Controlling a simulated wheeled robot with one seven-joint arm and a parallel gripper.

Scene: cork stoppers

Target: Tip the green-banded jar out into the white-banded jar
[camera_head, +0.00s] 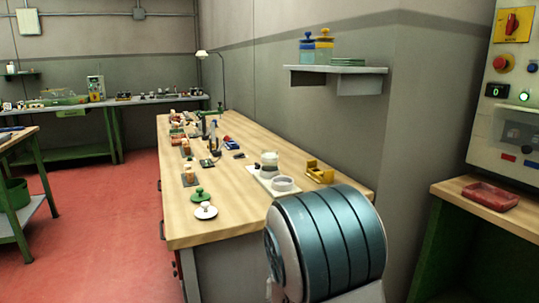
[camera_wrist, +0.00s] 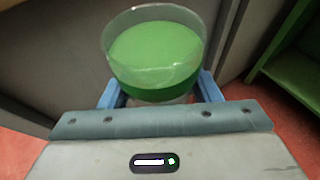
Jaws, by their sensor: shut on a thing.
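My gripper (camera_wrist: 160,93) is shut on the green-banded jar (camera_wrist: 152,84), with a blue finger on either side of it. The jar is clear glass with a green lower part, and its open rim faces the wrist camera. Whether it holds anything is not clear. In the head view, neither the gripper nor this jar shows.
A green lid with a knob (camera_head: 198,197) and a white lid (camera_head: 205,212) lie near the bench's left edge (camera_head: 180,232). A yellow holder (camera_head: 319,172) stands right of the tray. Several small items and a lamp (camera_head: 204,54) are farther back. A wall shelf (camera_head: 338,69) is above.

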